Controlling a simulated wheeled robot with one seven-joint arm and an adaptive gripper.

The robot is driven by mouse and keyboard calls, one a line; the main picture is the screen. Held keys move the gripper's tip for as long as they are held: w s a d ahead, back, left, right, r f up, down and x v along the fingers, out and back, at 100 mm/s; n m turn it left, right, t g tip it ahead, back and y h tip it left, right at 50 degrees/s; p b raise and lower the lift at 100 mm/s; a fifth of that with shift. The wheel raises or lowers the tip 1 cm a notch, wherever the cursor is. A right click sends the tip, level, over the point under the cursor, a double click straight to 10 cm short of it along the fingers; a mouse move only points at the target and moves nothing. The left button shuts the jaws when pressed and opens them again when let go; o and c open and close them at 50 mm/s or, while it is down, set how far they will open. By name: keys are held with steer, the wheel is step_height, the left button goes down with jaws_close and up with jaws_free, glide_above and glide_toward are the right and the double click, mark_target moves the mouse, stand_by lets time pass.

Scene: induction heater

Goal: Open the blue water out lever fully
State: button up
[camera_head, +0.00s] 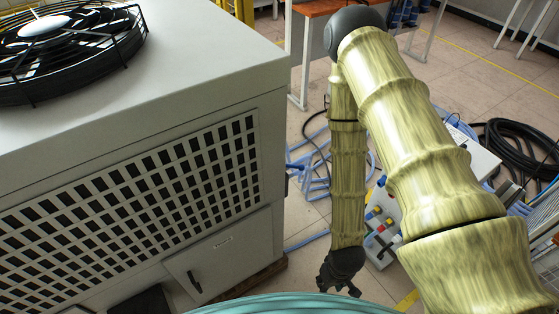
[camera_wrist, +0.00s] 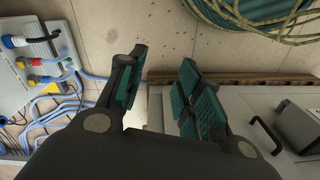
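My gripper (camera_head: 342,275) hangs low in the head view, beside the right end of the grey cabinet (camera_head: 225,262) and in front of the panel box. In the wrist view its two teal-padded fingers (camera_wrist: 164,78) are spread apart with nothing between them. I cannot make out the blue water out lever for certain in either view. Blue hoses (camera_head: 312,178) lie on the floor behind the cabinet, and blue hoses (camera_wrist: 62,85) also show at the left of the wrist view.
A box with coloured connectors (camera_head: 380,222) stands right of my gripper, partly behind my arm. The cabinet has a dark door handle (camera_wrist: 266,133) and a wooden base beam (camera_wrist: 235,78).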

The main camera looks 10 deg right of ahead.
steer(key=w+n+t+y+b, duration=0.1)
steer(key=w+n+b, duration=0.25)
steer(key=w, duration=1.15)
steer(key=n+t+y+b, duration=0.2)
steer(key=n+b, duration=0.3)
steer(key=n, duration=0.5)
glide_toward(294, 166)
steer(key=shift+x, duration=4.15)
jaws_close()
